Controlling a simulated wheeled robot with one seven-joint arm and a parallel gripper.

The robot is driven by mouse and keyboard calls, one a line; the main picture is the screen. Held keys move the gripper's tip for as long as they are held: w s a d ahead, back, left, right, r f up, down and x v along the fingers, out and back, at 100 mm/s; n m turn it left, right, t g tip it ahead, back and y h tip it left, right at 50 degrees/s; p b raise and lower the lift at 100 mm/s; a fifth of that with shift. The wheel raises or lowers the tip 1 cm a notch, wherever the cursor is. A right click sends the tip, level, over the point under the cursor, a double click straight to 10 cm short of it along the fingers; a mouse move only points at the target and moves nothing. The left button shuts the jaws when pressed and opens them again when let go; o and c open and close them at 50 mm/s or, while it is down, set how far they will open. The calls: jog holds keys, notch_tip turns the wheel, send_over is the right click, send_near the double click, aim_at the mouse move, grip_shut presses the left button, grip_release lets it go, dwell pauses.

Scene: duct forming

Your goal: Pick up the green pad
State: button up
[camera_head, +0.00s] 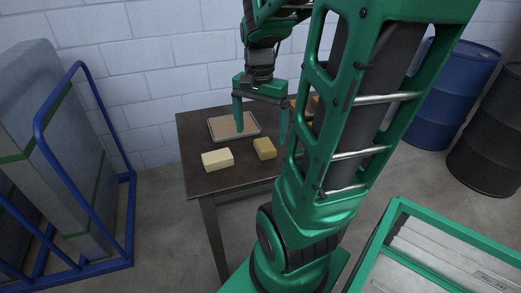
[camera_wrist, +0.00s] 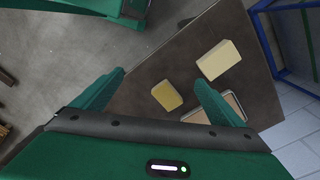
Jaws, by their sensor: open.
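I cannot make out a green pad in either view; the only green near the table is on my own arm and gripper. My gripper (camera_head: 261,134) is open and empty, with its fingers pointing down above the dark table (camera_head: 218,181). In the wrist view my gripper (camera_wrist: 160,78) has its fingers wide apart. A yellow block (camera_head: 265,149) lies on the table near the right finger and shows between the fingers in the wrist view (camera_wrist: 167,96). A cream block (camera_head: 217,160) lies to its left. A shallow tray (camera_head: 216,136) with a tan inside lies behind them, partly hidden by the left finger.
Brownish-orange items (camera_head: 312,101) at the table's right are partly hidden by my arm. A blue rack (camera_head: 128,215) with grey slabs stands at left. Blue (camera_head: 452,95) and black (camera_head: 488,140) drums stand at right. A white brick wall is behind the table.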

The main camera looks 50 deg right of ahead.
jog(key=w+d+f+m, duration=0.2)
jog(key=w+d+m, duration=0.4)
jog(key=d+m, duration=0.2)
send_over(263, 144)
jog(key=shift+m, duration=0.4)
jog(key=f, duration=0.3)
jog(key=a+f, duration=0.1)
jog(key=f, duration=0.1)
jog(key=shift+s+f, duration=0.15)
jog(key=shift+f, duration=0.15)
jog(key=shift+d+f, duration=0.25)
jog(key=shift+f, duration=1.1)
jog(key=shift+d+f, duration=0.2)
jog(key=shift+f, duration=1.15)
jog(key=c, duration=1.2)
jog(key=shift+r, duration=0.1)
jog(key=shift+c, duration=0.2)
jog(key=shift+r, duration=0.5)
jog(key=r, duration=0.2)
jog(key=shift+w+r, duration=0.2)
jog(key=shift+r, duration=0.2)
jog(key=s+a+r, duration=0.3)
jog(key=a+r, duration=0.4)
jog(key=a, duration=0.4)
jog(key=shift+s, duration=0.35)
